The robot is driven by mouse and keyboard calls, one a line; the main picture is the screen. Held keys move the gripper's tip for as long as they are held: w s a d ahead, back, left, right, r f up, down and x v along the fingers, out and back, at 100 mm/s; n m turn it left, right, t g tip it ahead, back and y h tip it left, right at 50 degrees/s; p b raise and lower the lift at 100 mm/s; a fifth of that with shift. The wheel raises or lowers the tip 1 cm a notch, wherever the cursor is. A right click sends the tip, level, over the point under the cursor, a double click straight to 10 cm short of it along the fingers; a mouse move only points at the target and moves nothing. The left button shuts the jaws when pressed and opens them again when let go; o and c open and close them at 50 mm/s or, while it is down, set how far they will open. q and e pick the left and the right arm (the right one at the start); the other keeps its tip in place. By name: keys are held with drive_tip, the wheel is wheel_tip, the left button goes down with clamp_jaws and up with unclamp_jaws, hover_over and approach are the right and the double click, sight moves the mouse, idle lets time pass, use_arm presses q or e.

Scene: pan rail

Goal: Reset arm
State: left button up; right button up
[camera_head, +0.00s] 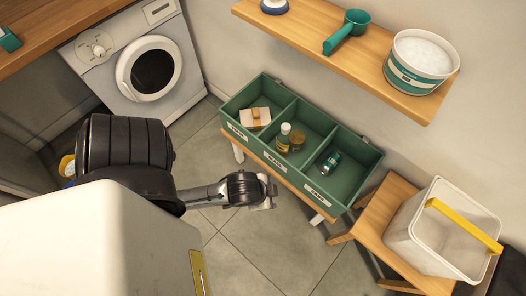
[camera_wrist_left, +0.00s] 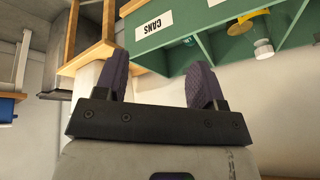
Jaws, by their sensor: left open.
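My left arm comes in from the left in the head view, with its gripper (camera_head: 268,191) over the floor in front of the green sorting box. In the left wrist view the two dark fingers (camera_wrist_left: 159,85) stand apart with nothing between them. The green box (camera_head: 348,196) has three compartments and rests on a wooden stand; its CANS compartment shows upside down in the wrist view (camera_wrist_left: 190,40). The gripper appears clear of the box. My right gripper is in neither view.
A sponge-like block (camera_head: 262,118), a bottle (camera_head: 284,137), a brown jar (camera_head: 297,141) and a green can (camera_head: 331,162) lie in the box. A shelf (camera_head: 310,30) holds a tub (camera_head: 421,62) and scoop (camera_head: 347,31). A white bucket (camera_head: 440,230) stands on a stool at right; a washer (camera_head: 140,60) stands behind.

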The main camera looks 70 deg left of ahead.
use_arm(q)
drive_tip(key=shift+s+d+r+g+h, duration=0.1)
drive_tip(key=shift+s+d+g+h, duration=0.5)
drive_tip(key=shift+s+d, duration=0.55)
drive_tip(key=shift+r, duration=0.1)
wheel_tip(320, 180, up, 38)
drive_tip(key=p, duration=3.8)
drive_tip(key=shift+w, duration=0.1)
